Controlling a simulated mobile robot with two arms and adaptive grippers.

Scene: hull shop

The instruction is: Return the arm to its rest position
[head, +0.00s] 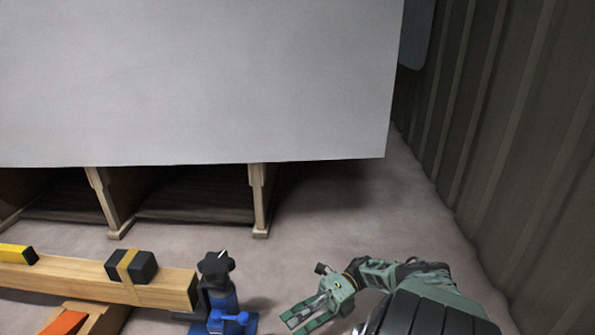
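My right gripper (297,320) is in the head view at the bottom, right of centre. It is green, and its arm comes in from the lower right. Its two fingers point down and to the left, with a gap between the tips and nothing seen in it. It is to the right of a blue clamp (222,302) with a black star knob and apart from it. Dark ribbed and green parts of my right arm fill the lower right. My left gripper and arm are not in view.
A large pale panel (200,80) fills the upper left, above wooden supports (258,200). A timber beam (80,278) with black and yellow blocks lies at lower left, near an orange piece (65,323). A dark ribbed wall (500,110) bounds the right. The floor (350,215) between is clear.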

